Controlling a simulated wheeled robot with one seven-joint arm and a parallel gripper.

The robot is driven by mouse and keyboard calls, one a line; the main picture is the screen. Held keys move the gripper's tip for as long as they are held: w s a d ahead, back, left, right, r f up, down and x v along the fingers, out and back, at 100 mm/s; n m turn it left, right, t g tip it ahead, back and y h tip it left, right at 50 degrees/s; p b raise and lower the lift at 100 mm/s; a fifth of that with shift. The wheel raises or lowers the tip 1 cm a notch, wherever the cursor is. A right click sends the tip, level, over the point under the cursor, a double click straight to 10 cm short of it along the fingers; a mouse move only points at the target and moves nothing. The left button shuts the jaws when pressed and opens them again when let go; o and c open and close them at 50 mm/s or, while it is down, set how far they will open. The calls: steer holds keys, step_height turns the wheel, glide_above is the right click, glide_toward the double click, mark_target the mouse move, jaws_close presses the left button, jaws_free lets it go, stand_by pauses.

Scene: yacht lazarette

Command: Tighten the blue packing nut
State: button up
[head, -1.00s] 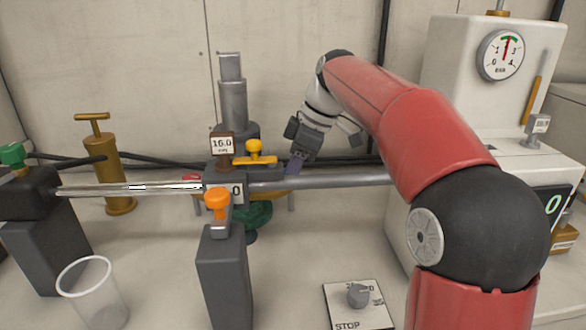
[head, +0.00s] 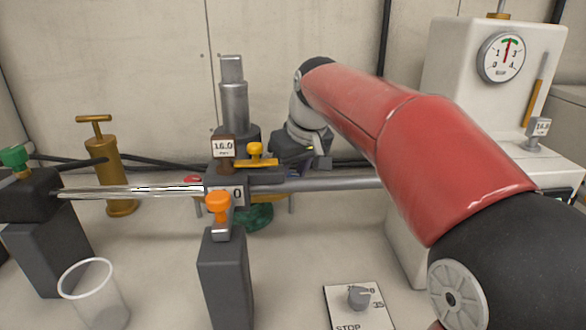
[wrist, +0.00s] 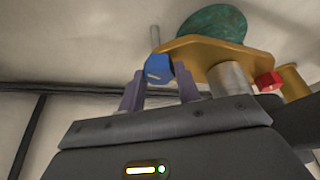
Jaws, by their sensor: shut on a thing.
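In the wrist view, the blue packing nut (wrist: 157,68) sits beside a brass flange (wrist: 225,58). My gripper (wrist: 160,80) has its two purple fingers on either side of the nut and is shut on it. In the head view, my gripper (head: 296,166) is behind the grey horizontal pipe (head: 335,183), just right of the yellow-handled valve (head: 256,152). The blue nut is hidden in the head view by the pipe and my gripper.
A red part (wrist: 268,82) and a green round body (wrist: 213,22) are close to the nut. An orange knob (head: 217,204) and a clear cup (head: 92,292) stand left. A STOP dial panel (head: 358,305) lies in front. A gauge (head: 502,56) is at right.

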steer(key=shift+m, duration=0.6)
steer(key=shift+h, duration=0.3)
steer(key=o, duration=1)
steer(key=v, duration=0.7)
steer(key=shift+s+r, duration=0.25)
steer(key=shift+r, duration=0.1)
steer(key=shift+d, duration=0.1)
